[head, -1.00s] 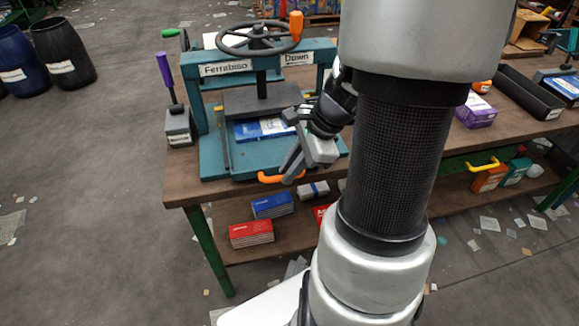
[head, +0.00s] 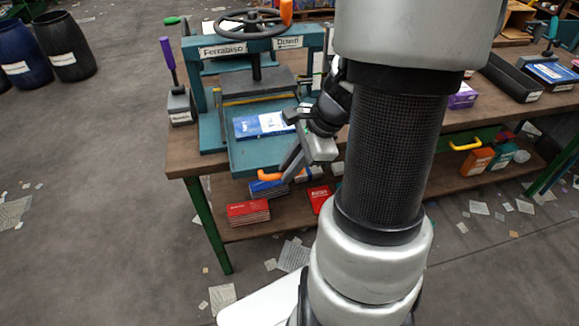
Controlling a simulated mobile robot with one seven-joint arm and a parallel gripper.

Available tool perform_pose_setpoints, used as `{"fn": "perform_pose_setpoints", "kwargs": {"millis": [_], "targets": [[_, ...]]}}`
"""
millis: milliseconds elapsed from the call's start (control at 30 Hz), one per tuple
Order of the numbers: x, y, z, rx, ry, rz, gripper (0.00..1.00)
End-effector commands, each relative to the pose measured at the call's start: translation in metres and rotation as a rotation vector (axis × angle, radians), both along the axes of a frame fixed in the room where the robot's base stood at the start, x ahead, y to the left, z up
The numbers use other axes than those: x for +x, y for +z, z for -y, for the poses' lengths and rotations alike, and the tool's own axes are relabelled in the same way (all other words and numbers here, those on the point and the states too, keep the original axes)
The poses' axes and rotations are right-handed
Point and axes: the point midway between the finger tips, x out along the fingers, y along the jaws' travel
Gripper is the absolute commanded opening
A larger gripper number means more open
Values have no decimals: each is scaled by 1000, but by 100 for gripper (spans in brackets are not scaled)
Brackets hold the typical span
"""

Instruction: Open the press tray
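The teal press (head: 205,105) stands at the left end of the workbench, with a dark handwheel (head: 253,22) on top and a grey plate (head: 253,84) below it. Its teal tray (head: 243,158) sticks out at the front, past the bench edge. A blue and white pack (head: 262,125) lies in the tray. An orange handle (head: 269,176) is on the tray's front. My gripper (head: 290,167) is at the handle's right end, with its fingers closed around it; the exact contact is partly hidden.
A purple-handled lever (head: 168,62) stands left of the press. Red boxes (head: 248,212) and other packs lie on the lower shelf under the tray. A yellow handle (head: 466,145) is on the bench front at the right. Dark barrels (head: 63,45) stand far left; the floor there is mostly clear.

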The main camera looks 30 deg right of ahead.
Motion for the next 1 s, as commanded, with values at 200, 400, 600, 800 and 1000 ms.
{"fn": "perform_pose_setpoints", "kwargs": {"millis": [200,400,600,800,1000], "targets": [[0,0,0,-1,-1,1,31],[0,2,1,0,0,1,31],[-5,25,8,-3,-1,4,31],[-18,70,24,-3,-3,5,31],[-31,113,40,-4,-2,4,31]]}}
